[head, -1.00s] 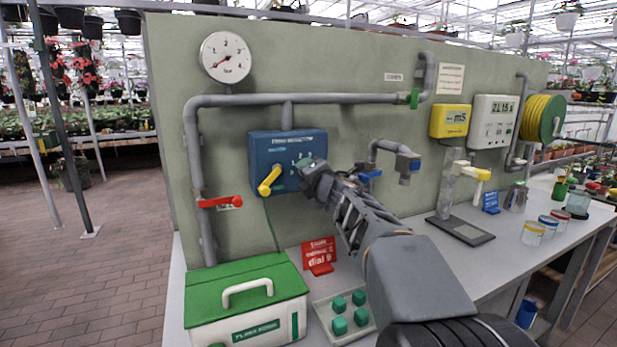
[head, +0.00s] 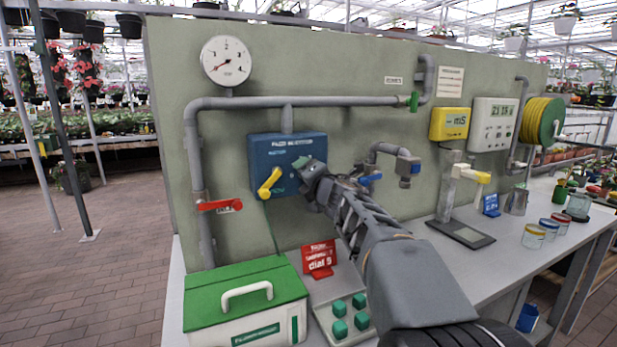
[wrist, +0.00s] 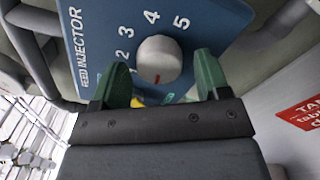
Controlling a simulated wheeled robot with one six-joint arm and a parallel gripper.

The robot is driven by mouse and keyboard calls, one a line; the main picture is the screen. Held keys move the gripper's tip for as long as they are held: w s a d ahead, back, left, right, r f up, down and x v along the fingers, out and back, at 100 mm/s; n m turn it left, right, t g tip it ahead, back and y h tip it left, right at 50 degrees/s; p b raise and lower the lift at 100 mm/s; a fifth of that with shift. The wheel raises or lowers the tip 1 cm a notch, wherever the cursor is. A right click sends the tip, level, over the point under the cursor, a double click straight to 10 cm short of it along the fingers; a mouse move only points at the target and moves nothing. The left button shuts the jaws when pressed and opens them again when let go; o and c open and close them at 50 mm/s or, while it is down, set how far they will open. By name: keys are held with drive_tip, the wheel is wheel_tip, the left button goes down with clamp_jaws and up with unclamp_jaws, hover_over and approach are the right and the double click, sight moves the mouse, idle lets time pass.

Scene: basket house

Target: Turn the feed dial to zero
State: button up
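The blue feed injector box (head: 268,150) is mounted on the green-grey wall panel. Its round grey feed dial (wrist: 158,57) shows in the wrist view, with a red mark on its rim pointing down in the picture. The numbers 2, 3, 4 and 5 are readable around its upper side; the lower part of the scale is hidden. My gripper (wrist: 161,75) is open, with one green finger on each side of the dial and a visible gap at both. In the head view my gripper (head: 303,167) is at the box's right side and hides the dial.
A yellow lever (head: 269,183) sits on the box's lower left, close to my gripper. A red valve handle (head: 221,205) is further left and a blue-handled tap (head: 371,178) is right. A red sign (head: 319,259) and a green-lidded case (head: 246,293) stand below.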

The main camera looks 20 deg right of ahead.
drive_tip(key=s+p, duration=0.1)
drive_tip(key=s, duration=1.2)
drive_tip(key=shift+s+p, duration=0.3)
drive_tip(key=shift+s, duration=0.1)
